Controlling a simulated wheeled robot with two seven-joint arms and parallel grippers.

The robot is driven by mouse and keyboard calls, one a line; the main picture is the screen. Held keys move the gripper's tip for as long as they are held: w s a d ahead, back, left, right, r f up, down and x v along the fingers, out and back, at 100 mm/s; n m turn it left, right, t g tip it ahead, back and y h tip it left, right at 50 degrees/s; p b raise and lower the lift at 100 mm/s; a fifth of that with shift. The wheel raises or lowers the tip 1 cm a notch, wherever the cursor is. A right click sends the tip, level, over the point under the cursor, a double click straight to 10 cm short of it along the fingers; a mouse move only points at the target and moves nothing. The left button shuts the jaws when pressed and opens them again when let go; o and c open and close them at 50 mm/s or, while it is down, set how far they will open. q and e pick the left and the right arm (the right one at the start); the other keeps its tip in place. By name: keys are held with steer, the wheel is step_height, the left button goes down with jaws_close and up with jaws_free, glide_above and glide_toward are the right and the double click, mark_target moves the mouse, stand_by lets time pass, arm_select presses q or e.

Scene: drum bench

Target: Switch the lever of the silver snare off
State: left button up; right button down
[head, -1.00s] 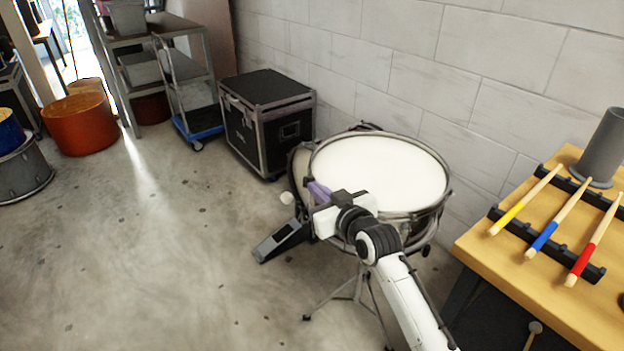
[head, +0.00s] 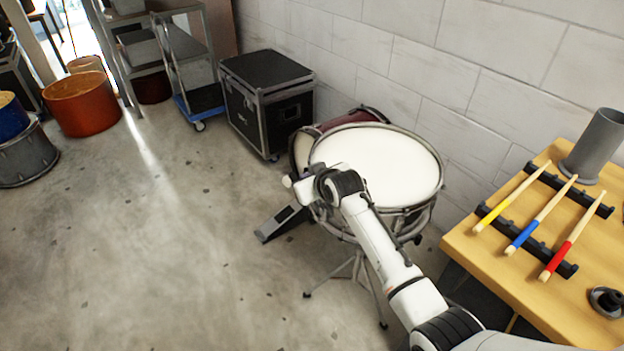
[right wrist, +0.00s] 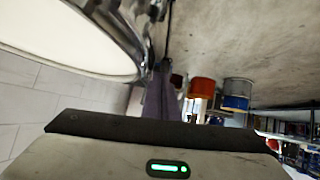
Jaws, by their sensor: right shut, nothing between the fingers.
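The silver snare (head: 385,165) stands on its stand with a white head facing up. Its rim and shell also show in the right wrist view (right wrist: 125,38), at the upper left. My right gripper (head: 302,184) is at the drum's left side, just outside the rim. Its purple fingers (right wrist: 160,95) are shut and empty, pointing toward metal fittings on the shell (right wrist: 148,12). In the head view my right wrist hides that side of the shell, so the lever cannot be made out. I cannot tell whether the fingers touch the drum. My left gripper is not in view.
A pedal (head: 282,222) lies on the floor left of the snare, and a dark red drum (head: 362,113) is behind it. A black case (head: 268,100) stands by the wall. A wooden bench (head: 470,245) with drumsticks is at the right.

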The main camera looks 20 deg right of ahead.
steer(key=shift+s+d+f, duration=0.1)
steer(key=shift+s, duration=0.3)
steer(key=s+r+p, duration=0.4)
steer(key=s+r, duration=0.3)
steer(key=r, duration=0.5)
steer(key=shift+s+a, duration=0.2)
steer(key=shift+a, duration=0.05)
steer(key=shift+f, duration=0.1)
steer(key=s+f, duration=0.7)
steer(key=s, duration=0.4)
steer(key=s+a+f+g+y, duration=0.1)
steer(key=s+f, duration=0.7)
steer(key=s, duration=0.3)
steer(key=s+a+f+g, duration=0.1)
steer(key=s+f, duration=0.7)
steer(key=s, duration=0.3)
steer(key=shift+s+a+f+m+y, duration=0.25)
steer(key=shift+m+y, duration=0.05)
